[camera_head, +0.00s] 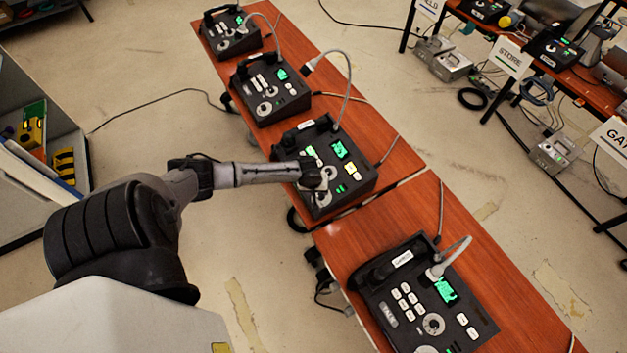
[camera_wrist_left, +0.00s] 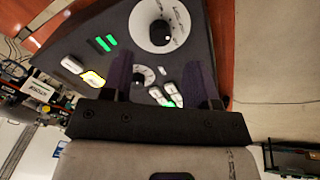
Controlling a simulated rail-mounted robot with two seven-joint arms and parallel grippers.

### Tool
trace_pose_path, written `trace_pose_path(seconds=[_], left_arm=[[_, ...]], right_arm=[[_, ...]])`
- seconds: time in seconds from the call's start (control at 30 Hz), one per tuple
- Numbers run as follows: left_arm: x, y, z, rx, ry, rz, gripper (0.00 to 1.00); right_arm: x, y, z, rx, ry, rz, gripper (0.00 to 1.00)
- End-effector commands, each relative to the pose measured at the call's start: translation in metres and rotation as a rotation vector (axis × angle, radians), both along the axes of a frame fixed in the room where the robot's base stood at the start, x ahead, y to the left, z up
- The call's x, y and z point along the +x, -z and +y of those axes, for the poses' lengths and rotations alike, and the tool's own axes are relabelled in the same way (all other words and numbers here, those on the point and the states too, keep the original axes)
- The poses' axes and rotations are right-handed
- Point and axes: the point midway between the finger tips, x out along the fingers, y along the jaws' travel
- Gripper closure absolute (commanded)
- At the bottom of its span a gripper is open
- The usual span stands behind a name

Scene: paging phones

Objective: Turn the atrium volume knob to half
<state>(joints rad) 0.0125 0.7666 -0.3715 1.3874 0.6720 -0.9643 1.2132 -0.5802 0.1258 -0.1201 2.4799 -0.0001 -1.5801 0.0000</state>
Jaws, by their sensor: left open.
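My left gripper (camera_head: 312,174) is over the black paging console (camera_head: 352,182), third from the far end of the tables. The left wrist view shows the gripper (camera_wrist_left: 162,60) open and empty, its two dark fingers apart. A large black knob (camera_wrist_left: 160,32) on a white dial lies just beyond the fingertips. A smaller knob (camera_wrist_left: 139,76) shows between the fingers, nearer the left one. I cannot read which dial is the atrium volume, nor tell whether the fingers touch the panel. My right gripper is not in view.
Lit buttons (camera_wrist_left: 92,79) and white keys surround the knobs. A gooseneck microphone (camera_head: 349,90) rises behind the console. Another console (camera_head: 425,300) stands nearer, and two more (camera_head: 268,88) (camera_head: 232,33) farther along the wooden tables. A shelf (camera_head: 40,150) stands at the left; bare floor lies between.

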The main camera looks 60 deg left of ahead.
Motion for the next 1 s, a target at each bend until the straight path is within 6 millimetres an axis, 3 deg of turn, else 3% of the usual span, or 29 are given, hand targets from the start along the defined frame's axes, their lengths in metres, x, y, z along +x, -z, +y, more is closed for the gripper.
trace_pose_path(seconds=[0.1,0.4,1.0], left_arm=[[-0.006,-0.025,-0.001,0.002,0.003,0.0,0.46],[-0.016,-0.063,-0.003,0.001,0.001,0.001,0.46],[-0.019,-0.074,-0.004,0.001,0.0,0.001,0.46]], right_arm=[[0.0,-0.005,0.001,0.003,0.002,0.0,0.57],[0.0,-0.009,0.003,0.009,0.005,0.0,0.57],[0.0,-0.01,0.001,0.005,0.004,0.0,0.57]])
